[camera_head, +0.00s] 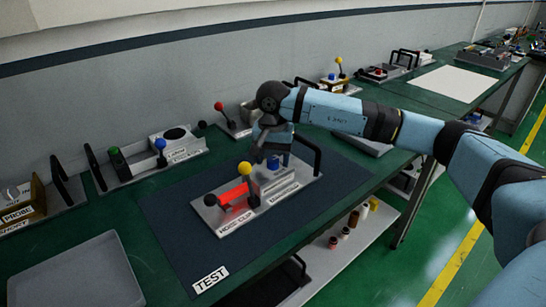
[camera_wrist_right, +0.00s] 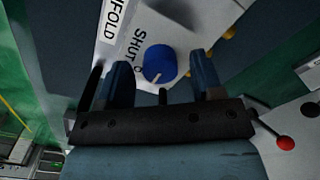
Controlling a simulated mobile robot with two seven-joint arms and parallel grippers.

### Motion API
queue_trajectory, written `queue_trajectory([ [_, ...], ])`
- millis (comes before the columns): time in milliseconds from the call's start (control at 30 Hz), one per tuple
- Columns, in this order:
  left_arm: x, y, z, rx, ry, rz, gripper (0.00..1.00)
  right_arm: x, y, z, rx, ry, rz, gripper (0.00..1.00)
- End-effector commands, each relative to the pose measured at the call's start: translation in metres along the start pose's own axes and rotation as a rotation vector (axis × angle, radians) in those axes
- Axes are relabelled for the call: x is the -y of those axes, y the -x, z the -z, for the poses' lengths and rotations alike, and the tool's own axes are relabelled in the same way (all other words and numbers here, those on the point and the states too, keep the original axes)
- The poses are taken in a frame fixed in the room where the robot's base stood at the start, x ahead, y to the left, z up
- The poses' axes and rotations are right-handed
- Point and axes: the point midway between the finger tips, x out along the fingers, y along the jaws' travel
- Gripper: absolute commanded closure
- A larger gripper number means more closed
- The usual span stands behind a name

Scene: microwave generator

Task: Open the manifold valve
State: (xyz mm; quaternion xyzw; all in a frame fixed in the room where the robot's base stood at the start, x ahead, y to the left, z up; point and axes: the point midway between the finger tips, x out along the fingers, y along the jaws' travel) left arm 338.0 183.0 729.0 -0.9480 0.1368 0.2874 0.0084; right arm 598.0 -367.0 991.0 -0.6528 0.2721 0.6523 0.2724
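The manifold valve is a blue round knob (camera_head: 274,163) on a grey panel (camera_head: 230,226) lying on the dark mat. In the right wrist view the knob (camera_wrist_right: 158,63) sits beside the printed words "SHUT" and a partly cut-off "…NFOLD". My right gripper (camera_head: 271,150) is over the knob, pointing down. In the wrist view its two fingers (camera_wrist_right: 160,70) are apart, with the knob seen between them and a gap on each side. I cannot tell how far the fingertips reach down beside it. My left gripper is not in view.
A yellow-topped lever (camera_head: 245,168), a glowing red block (camera_head: 236,196) and a black handle (camera_head: 304,156) share the panel. A red-topped lever unit (camera_head: 219,106) stands behind. A grey tray (camera_head: 75,275) lies front left. The dark mat (camera_head: 180,240) has bare room left of the panel.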

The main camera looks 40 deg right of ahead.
Motion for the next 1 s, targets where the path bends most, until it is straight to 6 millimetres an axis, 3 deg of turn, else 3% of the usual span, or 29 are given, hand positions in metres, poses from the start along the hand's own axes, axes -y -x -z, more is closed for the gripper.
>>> queue_trajectory([
  [267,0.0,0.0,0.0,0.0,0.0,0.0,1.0,0.0,0.01,0.0,-0.001,0.0,0.001,0.39],
  [700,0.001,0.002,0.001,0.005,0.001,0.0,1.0,0.001,0.104,0.0,-0.002,0.001,0.003,0.39],
  [1000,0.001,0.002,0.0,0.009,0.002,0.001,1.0,0.0,0.136,0.0,0.0,0.0,0.0,0.39],
])
